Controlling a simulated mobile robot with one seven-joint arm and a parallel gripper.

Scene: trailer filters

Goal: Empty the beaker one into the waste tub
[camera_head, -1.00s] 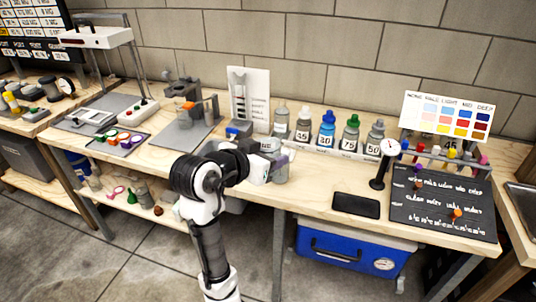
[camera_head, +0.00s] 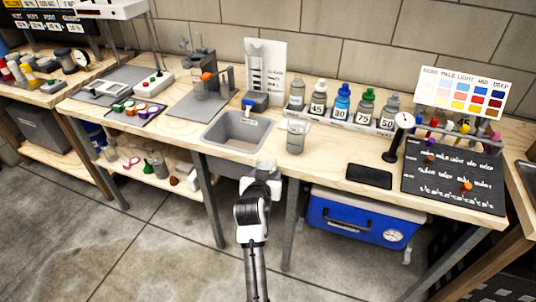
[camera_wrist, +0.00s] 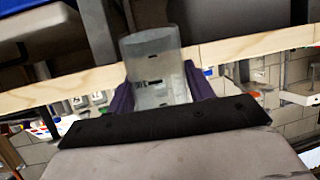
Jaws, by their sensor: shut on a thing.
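A clear, pale beaker (camera_wrist: 150,55) stands between the purple fingers of my gripper (camera_wrist: 160,88) in the wrist view, and the fingers are shut on it. Its contents are hard to make out. In the head view my gripper (camera_head: 264,172) is low at the bench's front edge, just in front of the grey tub, and the beaker is hard to make out there. The grey waste tub (camera_head: 237,143) is a rectangular basin set into the bench top, with small lettering on its inner wall.
A grey cup (camera_head: 296,136) stands right of the tub. Several bottles (camera_head: 342,103) are lined up behind it. A dial on a stand (camera_head: 395,140), a black pad (camera_head: 369,176) and a dark board (camera_head: 452,185) are to the right. A blue cooler (camera_head: 355,218) is underneath.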

